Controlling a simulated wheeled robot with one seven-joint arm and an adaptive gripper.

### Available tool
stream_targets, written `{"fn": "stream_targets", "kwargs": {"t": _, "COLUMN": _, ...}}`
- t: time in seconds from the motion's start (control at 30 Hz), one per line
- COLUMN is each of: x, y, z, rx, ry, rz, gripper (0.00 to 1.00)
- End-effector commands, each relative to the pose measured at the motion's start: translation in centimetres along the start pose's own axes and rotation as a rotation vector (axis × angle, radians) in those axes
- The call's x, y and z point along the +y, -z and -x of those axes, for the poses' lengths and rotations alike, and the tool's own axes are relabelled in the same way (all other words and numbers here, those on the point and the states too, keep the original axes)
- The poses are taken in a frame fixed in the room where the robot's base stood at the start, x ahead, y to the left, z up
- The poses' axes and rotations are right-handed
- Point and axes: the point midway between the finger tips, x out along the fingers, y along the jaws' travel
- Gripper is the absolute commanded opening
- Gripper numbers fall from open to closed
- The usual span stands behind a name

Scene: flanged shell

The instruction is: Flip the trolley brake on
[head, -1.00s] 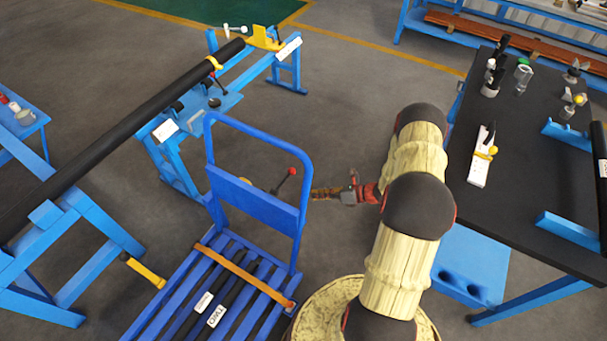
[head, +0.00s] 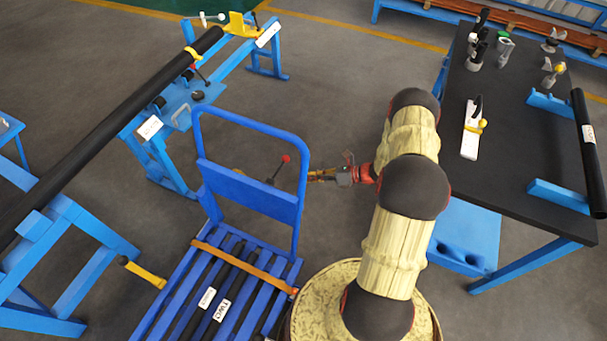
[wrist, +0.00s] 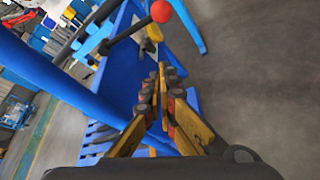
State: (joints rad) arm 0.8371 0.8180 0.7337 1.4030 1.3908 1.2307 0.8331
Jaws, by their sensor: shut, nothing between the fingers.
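The blue trolley (head: 250,192) stands at the centre of the head view, with an upright handle frame and a slatted deck. A black lever with a red ball knob (head: 286,159) shows behind its handle frame. The knob also shows at the top of the wrist view (wrist: 160,11), with its dark rod running down to the left. My gripper (head: 312,176) is just right of the handle frame, apart from the knob. In the wrist view its fingers (wrist: 160,82) are shut and empty, with the knob beyond the tips. The lever's base is partly hidden.
A blue handle tube (wrist: 65,75) runs close on the left of the wrist view. A black-topped table (head: 515,130) with tools stands at right. A blue stand holds a long black pipe (head: 120,120) at left. Grey floor lies clear behind the trolley.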

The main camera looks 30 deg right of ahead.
Motion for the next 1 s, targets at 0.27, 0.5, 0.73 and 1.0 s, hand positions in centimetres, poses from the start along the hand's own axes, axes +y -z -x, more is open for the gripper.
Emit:
{"fn": "stream_targets", "kwargs": {"t": 0.27, "x": 0.0, "y": 0.3, "z": -5.5, "rx": 0.003, "ry": -0.003, "rz": 0.001, "gripper": 0.00}}
{"fn": "stream_targets", "kwargs": {"t": 0.5, "x": -0.2, "y": -1.0, "z": -8.4, "rx": -0.002, "ry": 0.002, "rz": 0.005, "gripper": 0.00}}
{"fn": "stream_targets", "kwargs": {"t": 0.73, "x": 0.0, "y": -3.2, "z": -7.6, "rx": -0.001, "ry": 0.001, "rz": 0.000, "gripper": 0.00}}
{"fn": "stream_targets", "kwargs": {"t": 1.0, "x": 0.0, "y": -3.8, "z": -7.3, "rx": 0.000, "ry": 0.000, "rz": -0.001, "gripper": 0.00}}
